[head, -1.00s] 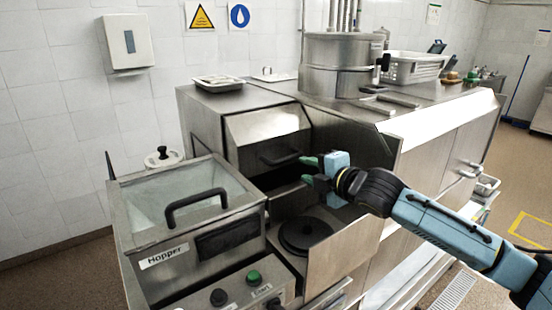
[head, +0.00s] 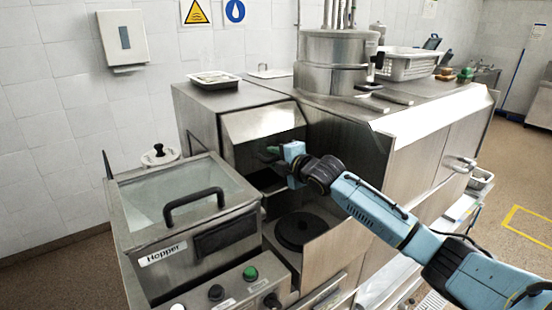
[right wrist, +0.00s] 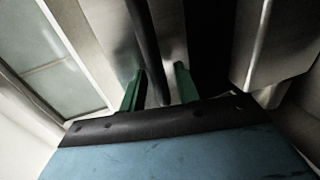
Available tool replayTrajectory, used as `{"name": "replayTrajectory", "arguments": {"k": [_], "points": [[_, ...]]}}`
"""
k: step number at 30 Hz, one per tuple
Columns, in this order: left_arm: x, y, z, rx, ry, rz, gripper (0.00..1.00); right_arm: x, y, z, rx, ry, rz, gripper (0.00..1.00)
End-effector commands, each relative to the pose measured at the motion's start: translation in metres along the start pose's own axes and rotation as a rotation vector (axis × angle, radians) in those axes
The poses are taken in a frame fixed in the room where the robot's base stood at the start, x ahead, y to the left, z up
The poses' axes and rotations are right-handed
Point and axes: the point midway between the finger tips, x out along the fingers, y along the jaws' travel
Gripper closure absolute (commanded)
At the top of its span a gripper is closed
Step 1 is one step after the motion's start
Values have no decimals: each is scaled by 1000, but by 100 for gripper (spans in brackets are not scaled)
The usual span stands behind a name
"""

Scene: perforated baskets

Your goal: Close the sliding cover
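The sliding cover (head: 262,122) is a slanted steel panel on the front of the metal machine in the head view. A dark opening shows below it. My right gripper (head: 268,154) is at the cover's black handle and largely hides it in the head view. In the right wrist view the dark handle bar (right wrist: 146,45) runs between the two green fingers of the right gripper (right wrist: 157,88). The fingers stand apart, with gaps visible beside the bar, so the gripper looks open around it. My left gripper is not in view.
A glass-lidded hopper (head: 180,195) with a black handle stands in front left. A black round plate (head: 299,230) sits below the opening, beside an upright steel panel (head: 330,250). A tray (head: 214,79) and a large pot (head: 333,62) stand on top.

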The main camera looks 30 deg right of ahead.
Motion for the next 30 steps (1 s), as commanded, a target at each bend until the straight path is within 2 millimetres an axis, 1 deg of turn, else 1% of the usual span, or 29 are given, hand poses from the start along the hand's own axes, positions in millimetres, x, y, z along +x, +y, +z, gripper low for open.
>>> {"name": "replayTrajectory", "arguments": {"k": [3,7,8,12,15,24,30], "points": [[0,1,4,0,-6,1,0,1,0,0,0,0,0,68],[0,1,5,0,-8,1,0,1,0,0,0,0,0,68],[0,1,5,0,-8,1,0,1,0,0,1,0,0,71],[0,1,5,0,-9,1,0,0,0,0,1,0,0,89],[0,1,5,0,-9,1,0,0,0,0,1,0,0,100],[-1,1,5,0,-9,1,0,0,0,0,0,1,0,100],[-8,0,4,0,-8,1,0,-3,0,-12,-4,21,-2,100]]}}
